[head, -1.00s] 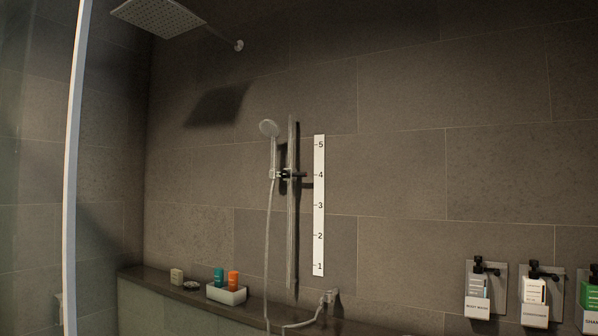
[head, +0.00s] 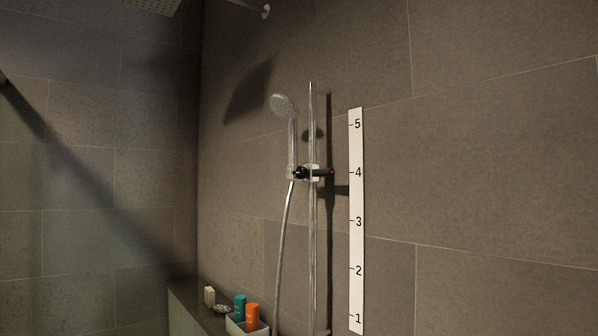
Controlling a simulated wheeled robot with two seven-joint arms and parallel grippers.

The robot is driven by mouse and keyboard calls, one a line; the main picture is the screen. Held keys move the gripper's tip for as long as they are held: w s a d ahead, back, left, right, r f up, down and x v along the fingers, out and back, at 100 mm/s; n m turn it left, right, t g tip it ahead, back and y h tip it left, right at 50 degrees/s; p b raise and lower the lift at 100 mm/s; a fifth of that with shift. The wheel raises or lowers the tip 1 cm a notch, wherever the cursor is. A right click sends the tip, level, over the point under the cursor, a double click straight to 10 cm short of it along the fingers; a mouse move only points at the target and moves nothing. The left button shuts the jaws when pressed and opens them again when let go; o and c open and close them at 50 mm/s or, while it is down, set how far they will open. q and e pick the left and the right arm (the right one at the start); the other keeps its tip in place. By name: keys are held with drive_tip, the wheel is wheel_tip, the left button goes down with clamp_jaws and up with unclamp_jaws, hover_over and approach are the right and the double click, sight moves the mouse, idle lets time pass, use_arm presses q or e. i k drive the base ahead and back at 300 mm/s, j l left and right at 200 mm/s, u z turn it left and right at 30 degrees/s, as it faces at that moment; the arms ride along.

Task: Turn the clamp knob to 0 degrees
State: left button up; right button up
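The clamp knob (head: 323,172) is a dark, short handle. It sticks out to the right of the slider clamp (head: 312,173) on the vertical chrome rail (head: 311,240). It looks about level with the 4 mark on the white numbered strip (head: 356,220). The hand shower (head: 283,105) sits upright in the clamp's holder on the left, its head facing left, with its hose (head: 283,245) hanging below. The knob's exact angle cannot be read from here. Neither of my grippers shows in the head view.
A ledge (head: 185,291) runs along the wall at lower left. It holds a small cream block (head: 209,295), a dish (head: 222,309) and a white tray (head: 233,326) with a teal bottle (head: 240,306) and an orange bottle (head: 252,316). The tiled wall right of the strip is bare.

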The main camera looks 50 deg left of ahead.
sight(301, 173)
drive_tip(key=i+j+u, duration=0.15)
drive_tip(key=j, duration=0.3)
drive_tip(key=i+j+u, duration=0.1)
drive_tip(key=j, duration=0.3)
drive_tip(key=i+j+u, duration=0.15)
drive_tip(key=j, duration=0.3)
drive_tip(key=i+j+u, duration=0.1)
drive_tip(key=j, duration=0.3)
